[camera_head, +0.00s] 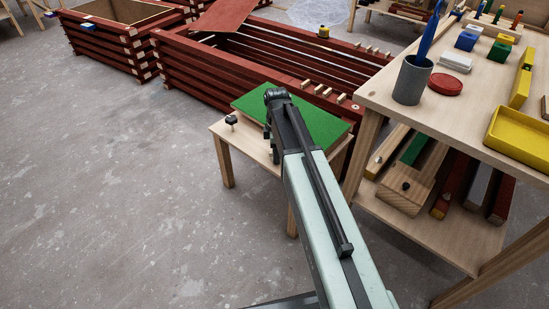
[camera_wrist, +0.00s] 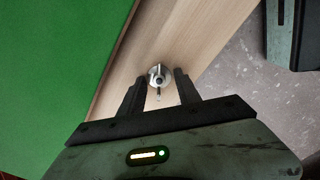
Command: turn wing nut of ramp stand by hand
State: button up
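The wing nut (camera_wrist: 158,76) is a small silver piece with a thin wing, on a round base on the pale wooden top (camera_wrist: 190,32) of the stand. One wing points toward my gripper in the wrist view. My gripper (camera_wrist: 159,80) is open, with a dark finger on each side of the nut and a gap visible at both sides. I cannot tell the height of the fingertips over the wood. In the head view the stand (camera_head: 227,130) is a low wooden table with a green panel (camera_head: 250,104); my arm hides the nut there.
A black knob (camera_head: 231,120) sits on the stand's left corner. A workbench (camera_head: 450,110) with a grey cup (camera_head: 411,80) and a yellow tray (camera_head: 520,138) stands close on the right. Red slatted boxes (camera_head: 200,70) stand behind. The floor (camera_head: 110,190) at left is clear.

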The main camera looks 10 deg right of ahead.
jog(key=shift+r, duration=0.1)
grip_shut()
jog(key=shift+a, duration=0.25)
jog(key=shift+d, duration=0.2)
